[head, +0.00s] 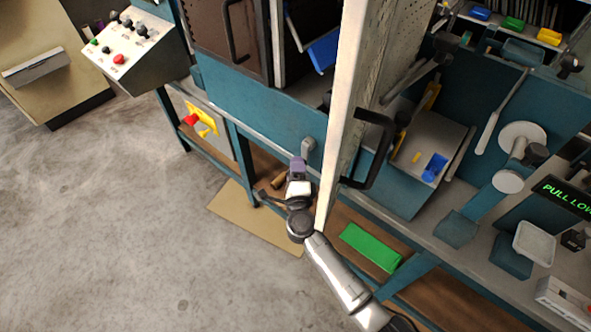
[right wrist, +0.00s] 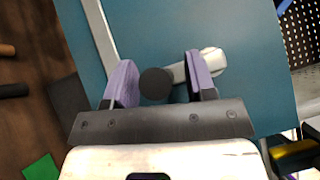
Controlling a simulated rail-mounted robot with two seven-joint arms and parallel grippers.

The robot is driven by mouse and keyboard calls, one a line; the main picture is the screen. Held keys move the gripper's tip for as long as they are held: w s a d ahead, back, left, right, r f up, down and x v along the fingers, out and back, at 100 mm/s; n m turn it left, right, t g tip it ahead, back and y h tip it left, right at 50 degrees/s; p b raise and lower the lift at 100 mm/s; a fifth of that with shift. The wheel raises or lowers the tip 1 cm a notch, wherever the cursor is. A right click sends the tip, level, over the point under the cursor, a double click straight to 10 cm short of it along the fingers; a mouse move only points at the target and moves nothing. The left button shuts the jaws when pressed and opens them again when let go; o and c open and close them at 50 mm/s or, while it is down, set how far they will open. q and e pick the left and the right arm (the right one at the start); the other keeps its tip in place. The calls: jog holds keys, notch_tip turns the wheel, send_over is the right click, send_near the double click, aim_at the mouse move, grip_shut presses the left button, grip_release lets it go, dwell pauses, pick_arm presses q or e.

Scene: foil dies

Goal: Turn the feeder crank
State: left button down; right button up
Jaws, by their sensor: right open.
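The feeder crank (head: 308,145) is a small grey crank on the teal front of the machine. In the right wrist view its dark round knob (right wrist: 156,84) sits between my two purple fingers, with visible gaps on both sides. Its light metal arm (right wrist: 208,62) runs right behind one finger. My right gripper (head: 298,166) is open at the crank; it also shows in the right wrist view (right wrist: 155,84). In the head view the gripper partly hides the knob. My left gripper is not in view.
An open pale door panel (head: 348,90) with a black handle (head: 372,150) stands close right of my right arm. A green block (head: 370,248) lies on the lower shelf. A control box (head: 135,50) is at upper left. The floor at left is clear.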

jog(key=c, duration=0.4)
grip_shut()
jog(key=shift+r+p, duration=0.1)
jog(key=shift+p, duration=0.25)
jog(key=shift+s+d+r+n+g+h+p, duration=0.15)
jog(key=shift+s+d+n+g+p, duration=0.45)
jog(key=shift+p, duration=3.25)
jog(key=shift+s+d+r+n+g+h+p, duration=0.2)
jog(key=shift+n+g+p, duration=0.8)
jog(key=shift+p, duration=2.8)
jog(key=shift+s+d+r+n+g+y+p, duration=0.1)
jog(key=shift+s+d+n+g+p, duration=0.55)
jog(key=shift+p, duration=3.2)
jog(key=shift+w+a+g, duration=0.2)
jog(key=shift+a+g, duration=0.05)
